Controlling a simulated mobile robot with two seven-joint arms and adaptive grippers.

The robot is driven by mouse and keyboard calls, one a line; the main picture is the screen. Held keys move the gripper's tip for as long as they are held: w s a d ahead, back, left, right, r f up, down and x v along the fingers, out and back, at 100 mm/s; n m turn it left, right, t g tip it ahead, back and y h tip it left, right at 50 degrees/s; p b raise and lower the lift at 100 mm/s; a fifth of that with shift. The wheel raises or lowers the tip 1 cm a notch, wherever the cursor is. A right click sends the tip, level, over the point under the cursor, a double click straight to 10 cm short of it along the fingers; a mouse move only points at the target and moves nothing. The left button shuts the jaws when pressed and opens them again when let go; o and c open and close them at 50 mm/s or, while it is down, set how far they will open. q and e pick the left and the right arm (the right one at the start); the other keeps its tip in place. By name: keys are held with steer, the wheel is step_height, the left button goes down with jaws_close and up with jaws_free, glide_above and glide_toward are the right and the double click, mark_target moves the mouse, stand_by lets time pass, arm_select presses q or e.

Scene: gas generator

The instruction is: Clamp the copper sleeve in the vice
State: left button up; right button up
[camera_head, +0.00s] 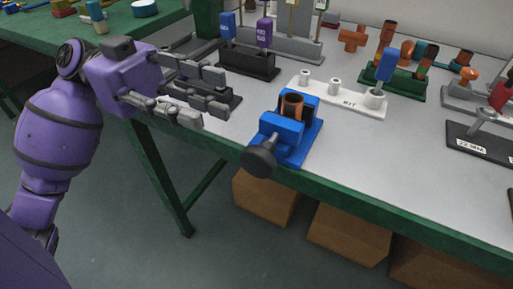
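The blue vice (283,131) stands at the front edge of the workbench, with its dark round handle (260,160) jutting out past the edge. The copper sleeve (292,103) stands upright at the vice, between its blue jaws as far as this view shows. I cannot tell whether the jaws press on it. My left gripper (217,92) is to the left of the vice, above the bench, with its grey fingers spread apart and nothing between them. It is apart from the vice and the sleeve. My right gripper is not in view.
A black holder (250,62) carries blue and purple tools. A green rack (392,84) holds copper fittings. Brown boxes (349,232) sit below the bench (400,150), whose front strip is clear right of the vice.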

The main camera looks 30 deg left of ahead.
arm_select(q)
steer(key=b, duration=0.2)
glide_toward(242, 156)
steer(key=d+f, duration=0.2)
steer(key=d, duration=0.5)
steer(key=d+b, duration=0.1)
steer(key=d, duration=0.1)
steer(key=shift+w+d+r, duration=0.15)
steer(key=shift+w+r, duration=0.1)
steer(key=shift+r, duration=0.15)
steer(key=shift+d, duration=0.55)
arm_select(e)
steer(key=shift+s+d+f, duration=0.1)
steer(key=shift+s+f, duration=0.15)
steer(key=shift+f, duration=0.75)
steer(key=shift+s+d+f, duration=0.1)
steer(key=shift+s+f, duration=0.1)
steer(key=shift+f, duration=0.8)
arm_select(q)
jaws_close()
